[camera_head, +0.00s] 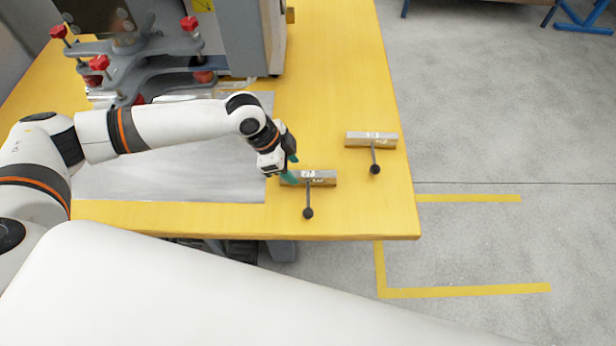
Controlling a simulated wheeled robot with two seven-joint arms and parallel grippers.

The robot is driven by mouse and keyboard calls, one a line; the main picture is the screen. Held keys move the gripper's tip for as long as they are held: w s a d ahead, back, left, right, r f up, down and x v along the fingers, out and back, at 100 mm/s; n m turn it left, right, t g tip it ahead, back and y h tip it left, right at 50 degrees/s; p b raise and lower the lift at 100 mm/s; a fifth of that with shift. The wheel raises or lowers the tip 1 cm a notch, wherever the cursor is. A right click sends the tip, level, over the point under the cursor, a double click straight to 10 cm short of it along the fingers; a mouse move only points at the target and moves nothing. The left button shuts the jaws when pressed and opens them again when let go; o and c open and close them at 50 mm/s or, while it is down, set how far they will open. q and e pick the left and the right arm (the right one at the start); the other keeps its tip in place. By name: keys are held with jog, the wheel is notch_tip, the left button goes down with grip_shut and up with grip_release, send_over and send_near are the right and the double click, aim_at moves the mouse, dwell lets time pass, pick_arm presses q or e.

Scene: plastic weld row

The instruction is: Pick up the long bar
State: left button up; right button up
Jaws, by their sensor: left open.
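The farther bar (371,139) lies to the right, near the table's right edge. The nearer bar (318,178) lies closer to the front edge; they look similar in length, and I cannot tell which is longer. My left gripper (291,170) is open, with teal fingertips at the left end of the nearer bar. I cannot tell whether they touch it. My right gripper is not in view.
The yellow table (340,60) has free room behind the bars. A grey metal sheet (170,175) lies under my left arm. A machine with red knobs (190,24) stands at the back left. Open floor lies to the right.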

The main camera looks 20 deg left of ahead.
aim_at(297, 173)
pick_arm(q)
jog(key=x, duration=0.4)
jog(key=shift+f, duration=0.2)
jog(key=shift+r, duration=0.1)
grip_shut()
